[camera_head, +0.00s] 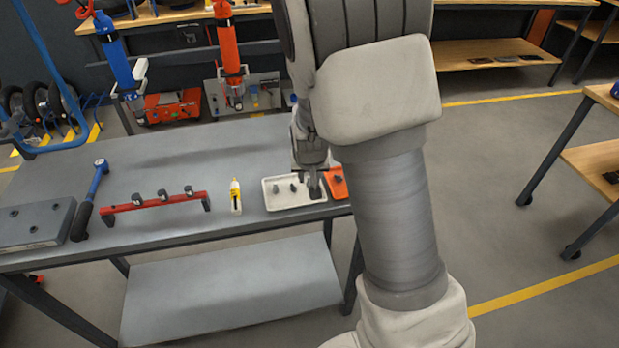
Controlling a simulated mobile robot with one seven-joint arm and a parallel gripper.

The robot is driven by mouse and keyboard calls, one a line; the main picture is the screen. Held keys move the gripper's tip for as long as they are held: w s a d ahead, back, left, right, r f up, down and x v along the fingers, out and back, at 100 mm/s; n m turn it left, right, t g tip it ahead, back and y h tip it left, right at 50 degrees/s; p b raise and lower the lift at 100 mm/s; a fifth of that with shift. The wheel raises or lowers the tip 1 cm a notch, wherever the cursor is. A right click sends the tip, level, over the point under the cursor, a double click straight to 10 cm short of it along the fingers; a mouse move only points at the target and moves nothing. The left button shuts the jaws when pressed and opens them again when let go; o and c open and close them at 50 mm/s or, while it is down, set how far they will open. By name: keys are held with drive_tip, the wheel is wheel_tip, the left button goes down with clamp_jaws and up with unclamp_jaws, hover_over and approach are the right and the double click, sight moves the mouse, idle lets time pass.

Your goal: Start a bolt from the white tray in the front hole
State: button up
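The white tray (285,207) lies near the front edge of the grey workbench, with small dark bolts (276,189) in it. My gripper (314,188) points down at the right end of this tray and hides part of it. Its fingers are too small and dark to show whether they are open or hold a bolt. A grey block (40,216) with a few dark holes lies at the bench's left end. One hole (33,229) is nearer the front edge than the others; no bolt is clearly visible in it.
An orange tray (338,186) adjoins the white tray's right side. The bench's back half (200,152) is clear.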

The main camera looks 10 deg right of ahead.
sight(309, 184)
drive_tip(key=shift+b+x, duration=1.65)
drive_tip(key=shift+x, duration=0.7)
clamp_jaws()
drive_tip(key=shift+r, duration=0.1)
drive_tip(key=shift+r+p, duration=1.95)
drive_tip(key=shift+r, duration=0.5)
